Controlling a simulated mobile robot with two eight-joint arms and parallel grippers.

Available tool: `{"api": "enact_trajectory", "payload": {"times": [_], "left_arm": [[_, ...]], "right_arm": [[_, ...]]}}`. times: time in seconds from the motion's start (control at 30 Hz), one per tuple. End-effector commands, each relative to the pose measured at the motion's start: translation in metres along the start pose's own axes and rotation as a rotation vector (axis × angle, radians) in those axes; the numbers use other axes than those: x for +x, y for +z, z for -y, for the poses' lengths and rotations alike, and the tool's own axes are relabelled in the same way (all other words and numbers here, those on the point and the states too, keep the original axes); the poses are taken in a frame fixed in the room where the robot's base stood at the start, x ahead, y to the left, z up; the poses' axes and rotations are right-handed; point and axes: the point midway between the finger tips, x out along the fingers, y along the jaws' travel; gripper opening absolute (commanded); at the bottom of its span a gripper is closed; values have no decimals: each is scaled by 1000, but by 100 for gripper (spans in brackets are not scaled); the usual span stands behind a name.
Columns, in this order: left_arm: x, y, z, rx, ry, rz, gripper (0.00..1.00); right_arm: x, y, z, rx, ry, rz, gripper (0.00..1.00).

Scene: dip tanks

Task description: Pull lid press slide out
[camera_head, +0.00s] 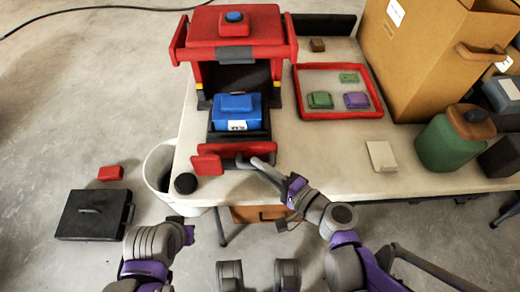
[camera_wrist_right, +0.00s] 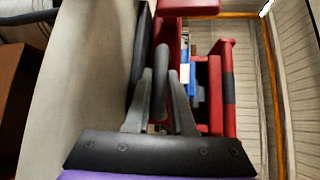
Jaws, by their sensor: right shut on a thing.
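The red lid press (camera_head: 236,30) with a blue button stands at the table's left end. Its dark slide (camera_head: 262,135) is out in front of the opening and bears a blue lidded box (camera_head: 236,105). The slide has a red front bar (camera_head: 228,152). My right gripper (camera_head: 262,163) is at the right part of this front. In the wrist view my right gripper (camera_wrist_right: 160,112) is shut on the slide's dark upright bar handle (camera_wrist_right: 161,70). The blue box shows partly behind it (camera_wrist_right: 187,72). My left arm is at lower left; its fingers (camera_head: 176,220) do not show clearly.
A red-rimmed tray (camera_head: 342,115) with green and purple pieces lies right of the press. A cardboard box (camera_head: 425,60), a green canister (camera_head: 447,142) and a white card (camera_head: 381,156) are further right. A bin (camera_head: 158,165) and a black case (camera_head: 93,215) stand on the floor at left.

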Motion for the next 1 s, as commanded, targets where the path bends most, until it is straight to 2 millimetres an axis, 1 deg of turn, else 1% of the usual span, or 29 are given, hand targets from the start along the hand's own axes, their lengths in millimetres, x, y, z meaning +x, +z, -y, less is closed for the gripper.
{"api": "enact_trajectory", "payload": {"times": [0.1,0.2,0.57,0.6,0.63,0.67,1.0], "left_arm": [[-2,-1,0,0,0,-1,0],[-3,-1,0,0,0,-1,0],[-3,-1,0,0,0,-1,0],[-3,-1,0,0,0,-1,0],[-3,-1,0,0,0,-1,0],[-3,-1,0,0,0,-1,0],[-4,-1,0,0,0,-1,0]], "right_arm": [[-7,6,-2,1,-1,-1,0],[-9,9,-2,1,-1,-1,0],[-10,10,-3,0,0,-1,0],[-10,10,-3,0,0,-1,26],[-10,10,-3,0,0,-1,31],[-10,10,-3,0,0,-1,34],[-12,9,-3,0,0,-1,34]]}}
